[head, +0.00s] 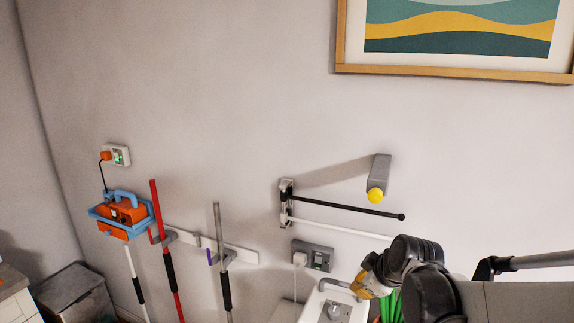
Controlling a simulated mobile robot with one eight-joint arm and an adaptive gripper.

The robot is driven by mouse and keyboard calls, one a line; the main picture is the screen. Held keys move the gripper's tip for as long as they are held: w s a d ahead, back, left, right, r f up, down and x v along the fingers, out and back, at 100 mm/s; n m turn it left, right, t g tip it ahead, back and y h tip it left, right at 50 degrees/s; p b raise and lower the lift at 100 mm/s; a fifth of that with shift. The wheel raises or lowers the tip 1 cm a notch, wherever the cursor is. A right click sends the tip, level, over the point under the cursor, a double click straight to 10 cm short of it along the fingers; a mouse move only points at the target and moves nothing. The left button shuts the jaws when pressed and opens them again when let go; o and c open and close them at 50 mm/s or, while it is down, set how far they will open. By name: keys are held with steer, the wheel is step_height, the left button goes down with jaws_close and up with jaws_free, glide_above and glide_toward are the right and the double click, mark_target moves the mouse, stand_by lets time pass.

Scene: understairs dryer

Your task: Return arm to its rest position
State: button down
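My arm reaches in from the right edge at the lower right, with dark round joints and a grey link. Its end, my gripper (361,283), shows only as a small yellow and grey part beside the dark joint, above the white sink-like unit. The fingers are too small and partly hidden, so I cannot tell whether they are open or shut. I see nothing clearly held.
A wall rack with a black bar (345,206) and a white bar sticks out near my arm. A grey box with a yellow knob (376,195) is above. A white unit (312,308) and green strands (391,306) lie below. Mop poles (166,250) and an orange-blue caddy (123,214) are left.

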steer(key=s+f+m+h+b, duration=0.1)
steer(key=s+m+b, duration=0.3)
steer(key=s, duration=0.7)
steer(key=s+f+m+h+b, duration=0.1)
steer(key=s+f+m+b, duration=0.3)
steer(key=s, duration=0.6)
steer(key=m+b, duration=0.1)
steer(key=m, duration=0.1)
steer(key=shift+s+d+m, duration=0.3)
steer(key=shift+s+d, duration=0.05)
steer(key=shift+d, duration=0.05)
